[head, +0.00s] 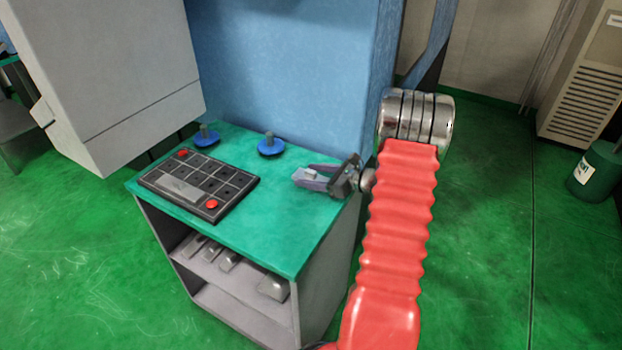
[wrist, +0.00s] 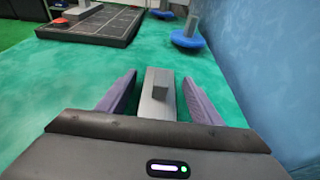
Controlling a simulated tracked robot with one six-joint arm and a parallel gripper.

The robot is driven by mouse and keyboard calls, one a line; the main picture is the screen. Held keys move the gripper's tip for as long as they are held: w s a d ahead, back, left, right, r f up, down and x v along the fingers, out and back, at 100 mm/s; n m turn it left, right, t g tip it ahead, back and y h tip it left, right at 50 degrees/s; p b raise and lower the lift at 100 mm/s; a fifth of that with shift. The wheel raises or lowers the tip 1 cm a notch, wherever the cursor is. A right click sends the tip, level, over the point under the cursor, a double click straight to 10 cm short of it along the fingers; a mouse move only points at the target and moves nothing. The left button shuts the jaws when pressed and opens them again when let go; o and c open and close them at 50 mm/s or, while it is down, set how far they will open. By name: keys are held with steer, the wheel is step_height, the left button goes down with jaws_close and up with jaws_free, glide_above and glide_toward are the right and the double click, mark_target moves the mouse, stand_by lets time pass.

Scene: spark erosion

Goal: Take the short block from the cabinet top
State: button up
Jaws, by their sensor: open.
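A grey metal block (wrist: 157,103) lies on the green cabinet top (head: 245,233), lengthwise between the fingers of my gripper in the wrist view. A small darker raised piece stands on its upper face. My gripper (wrist: 160,77) is open, with one purple finger on each side of the block and a gap showing on both sides. The near end of the block is hidden by the gripper body. In the head view my gripper (head: 297,179) is low over the right part of the cabinet top, and the block is hard to tell from the fingers.
A black gridded tray (head: 228,192) with red knobs lies at the left of the top. Two blue round bases with grey posts (head: 271,147) (head: 205,138) stand at the back. A blue wall (wrist: 265,70) rises close behind. Several grey blocks (head: 272,286) lie on the shelf below.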

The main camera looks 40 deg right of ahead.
mark_target(311, 171)
steer(key=shift+c, duration=0.3)
steer(key=c, duration=1.3)
steer(key=shift+r, duration=0.15)
step_height(311, 171, up, 10)
steer(key=shift+f, duration=0.1)
steer(key=shift+s, duration=0.1)
stand_by(0.6)
